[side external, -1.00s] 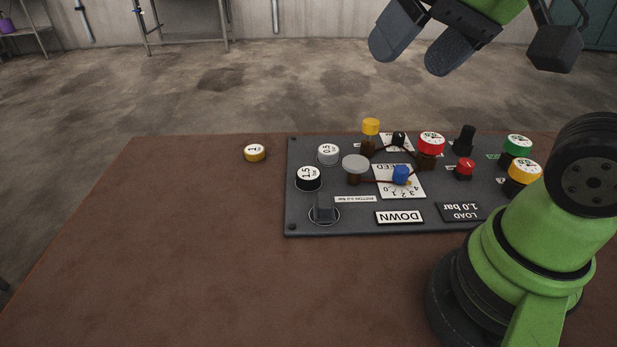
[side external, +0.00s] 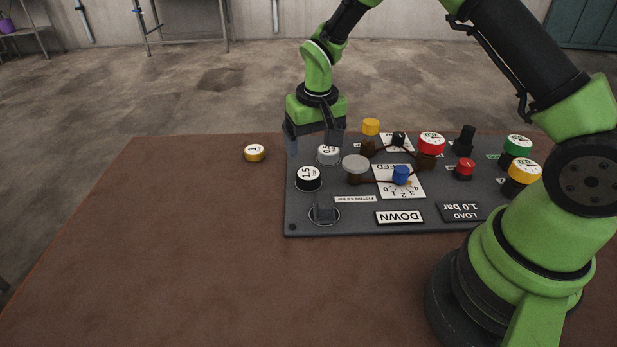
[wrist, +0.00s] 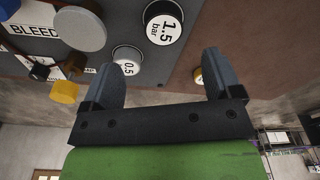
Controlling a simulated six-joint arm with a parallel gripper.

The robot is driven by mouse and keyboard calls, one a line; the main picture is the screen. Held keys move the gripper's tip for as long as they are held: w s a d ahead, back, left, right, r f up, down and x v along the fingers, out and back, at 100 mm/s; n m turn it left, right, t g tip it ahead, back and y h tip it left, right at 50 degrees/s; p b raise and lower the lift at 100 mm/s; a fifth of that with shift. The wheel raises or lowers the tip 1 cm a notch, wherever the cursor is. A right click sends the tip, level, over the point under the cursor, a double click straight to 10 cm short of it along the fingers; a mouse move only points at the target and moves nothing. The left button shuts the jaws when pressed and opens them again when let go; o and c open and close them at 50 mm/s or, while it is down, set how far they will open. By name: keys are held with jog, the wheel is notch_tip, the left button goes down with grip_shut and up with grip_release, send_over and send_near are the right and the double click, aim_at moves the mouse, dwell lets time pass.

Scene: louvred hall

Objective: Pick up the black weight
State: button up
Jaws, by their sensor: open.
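The black weight (side external: 309,180) has a white top marked 1.5. It stands on the left part of the dark panel (side external: 300,222). In the wrist view the black weight (wrist: 163,24) is at the top middle, ahead of the fingertips and apart from them. My gripper (side external: 314,146) is open and empty, pointing down above the panel's far left corner, behind the black weight. In the wrist view my gripper (wrist: 157,72) shows both fingers spread with nothing between them. A silver weight marked 0.5 (side external: 328,153) stands by the right finger, which partly covers it in the side view.
A yellow weight (side external: 254,153) stands on the brown table (side external: 150,240), left of the panel.

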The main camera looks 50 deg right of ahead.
aim_at(309, 173)
jog(key=f, duration=0.2)
jog(key=w+f, duration=0.1)
jog(key=f, duration=0.5)
jog(key=shift+w+f, duration=0.2)
jog(key=c, duration=1.3)
